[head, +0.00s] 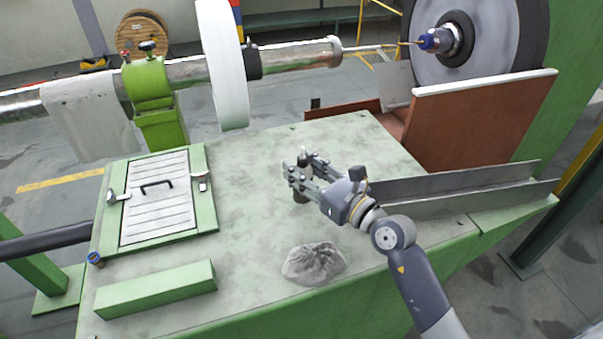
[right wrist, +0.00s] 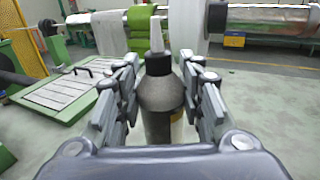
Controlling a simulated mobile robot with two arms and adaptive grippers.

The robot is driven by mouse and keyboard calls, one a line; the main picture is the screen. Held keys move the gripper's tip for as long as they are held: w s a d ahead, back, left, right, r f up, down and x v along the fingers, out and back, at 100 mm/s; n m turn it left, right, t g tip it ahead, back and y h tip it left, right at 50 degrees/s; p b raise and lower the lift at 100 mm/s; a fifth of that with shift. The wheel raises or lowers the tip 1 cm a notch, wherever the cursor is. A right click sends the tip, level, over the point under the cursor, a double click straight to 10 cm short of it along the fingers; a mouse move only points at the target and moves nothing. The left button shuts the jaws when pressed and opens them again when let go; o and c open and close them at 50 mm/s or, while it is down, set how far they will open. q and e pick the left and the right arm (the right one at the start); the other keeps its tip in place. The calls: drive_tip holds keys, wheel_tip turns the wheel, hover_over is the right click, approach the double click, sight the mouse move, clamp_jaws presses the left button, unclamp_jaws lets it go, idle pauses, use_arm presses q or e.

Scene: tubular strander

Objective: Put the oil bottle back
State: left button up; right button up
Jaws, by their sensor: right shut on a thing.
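The oil bottle (right wrist: 160,96) is a dark grey bottle with a cone-shaped shoulder and a pale nozzle. It stands upright between the fingers of my right gripper (right wrist: 160,100) in the right wrist view, and the fingers are shut on it. In the head view my right gripper (head: 307,172) is over the middle of the green machine table (head: 250,160), and the bottle (head: 301,196) is mostly hidden by the fingers. I cannot tell whether its base touches the table. My left gripper is not in view.
A crumpled grey rag (head: 314,264) lies near the front edge. A slatted hatch with a black handle (head: 158,198) and a green bar (head: 156,289) are at left. A metal channel (head: 455,191) is at right. A white disc (head: 223,65) and shaft (head: 297,56) stand behind.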

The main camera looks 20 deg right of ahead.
drive_tip(key=shift+w+d, duration=0.1)
drive_tip(key=shift+w, duration=0.55)
wheel_tip(320, 180, down, 4)
drive_tip(key=shift+w+r, duration=0.15)
drive_tip(key=shift+r, duration=0.1)
drive_tip(key=shift+f, duration=0.1)
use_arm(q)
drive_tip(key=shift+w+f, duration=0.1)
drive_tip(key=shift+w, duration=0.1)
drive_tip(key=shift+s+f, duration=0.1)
use_arm(e)
drive_tip(key=shift+f+b, duration=0.15)
drive_tip(key=shift+b, duration=0.2)
drive_tip(key=o, duration=1.2)
drive_tip(key=shift+o, duration=0.2)
